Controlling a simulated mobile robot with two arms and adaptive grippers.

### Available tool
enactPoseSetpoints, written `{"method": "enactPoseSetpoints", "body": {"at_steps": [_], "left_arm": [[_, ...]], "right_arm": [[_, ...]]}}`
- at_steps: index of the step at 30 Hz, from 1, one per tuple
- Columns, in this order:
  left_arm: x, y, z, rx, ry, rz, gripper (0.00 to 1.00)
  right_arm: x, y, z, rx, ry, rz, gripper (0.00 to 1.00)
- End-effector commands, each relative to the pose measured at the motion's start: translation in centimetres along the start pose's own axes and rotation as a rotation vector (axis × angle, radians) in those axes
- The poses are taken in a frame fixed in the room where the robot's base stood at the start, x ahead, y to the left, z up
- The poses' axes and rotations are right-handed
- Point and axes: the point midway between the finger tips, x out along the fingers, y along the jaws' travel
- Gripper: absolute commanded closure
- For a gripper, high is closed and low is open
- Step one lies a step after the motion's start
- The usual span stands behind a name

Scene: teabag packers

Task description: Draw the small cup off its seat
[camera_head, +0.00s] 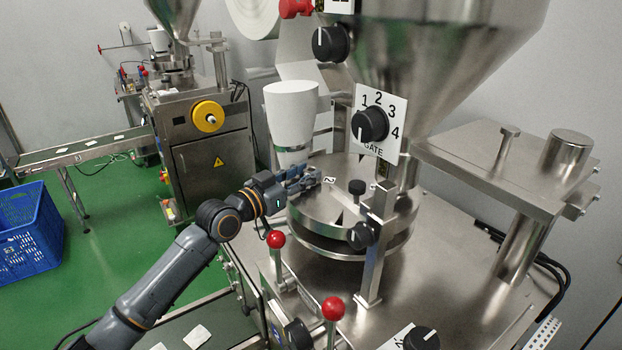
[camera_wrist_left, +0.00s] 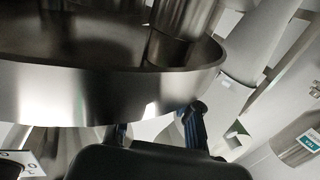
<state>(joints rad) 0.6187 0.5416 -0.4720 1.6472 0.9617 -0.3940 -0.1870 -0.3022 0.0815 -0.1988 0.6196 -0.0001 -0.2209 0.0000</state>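My left gripper (camera_head: 302,178) reaches in from the left to the near-left rim of the round steel dosing turntable (camera_head: 325,229). In the left wrist view the two dark fingers of my left gripper (camera_wrist_left: 158,128) stand apart just under the curved steel rim (camera_wrist_left: 110,95). A pale surface shows between them, and I cannot tell whether it is the small cup. I see no clear hold on anything. A large white cup-shaped funnel (camera_head: 291,112) stands just behind the gripper. The small cup is not clearly visible; the gripper and turntable may hide it. My right gripper is not in view.
A gate dial (camera_head: 370,125) and steel hopper (camera_head: 440,60) hang above the turntable. A steel bracket (camera_head: 377,245) stands at its front. Two red-knobbed levers, one left (camera_head: 276,239) and one nearer (camera_head: 333,308), rise beside my arm.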

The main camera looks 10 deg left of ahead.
Motion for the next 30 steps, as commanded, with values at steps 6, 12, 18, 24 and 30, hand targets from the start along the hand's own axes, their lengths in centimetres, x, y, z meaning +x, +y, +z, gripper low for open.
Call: {"method": "enactPoseSetpoints", "body": {"at_steps": [6, 12, 18, 24, 30], "left_arm": [[0.0, 0.0, 0.0, 0.000, 0.000, 0.000, 1.00], [0.0, 0.1, -1.3, 0.004, 0.005, 0.002, 1.00], [0.0, 0.1, -5.1, 0.004, 0.006, 0.001, 1.00], [0.0, 0.0, -8.7, 0.003, 0.004, 0.000, 1.00], [0.0, 0.0, -10.1, 0.000, 0.000, 0.000, 1.00]], "right_arm": [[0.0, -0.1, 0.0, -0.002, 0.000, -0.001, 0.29], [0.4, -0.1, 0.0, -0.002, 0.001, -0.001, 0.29], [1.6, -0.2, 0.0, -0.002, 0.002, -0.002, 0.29], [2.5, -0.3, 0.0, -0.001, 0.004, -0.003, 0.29], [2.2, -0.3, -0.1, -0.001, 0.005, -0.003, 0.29]]}}
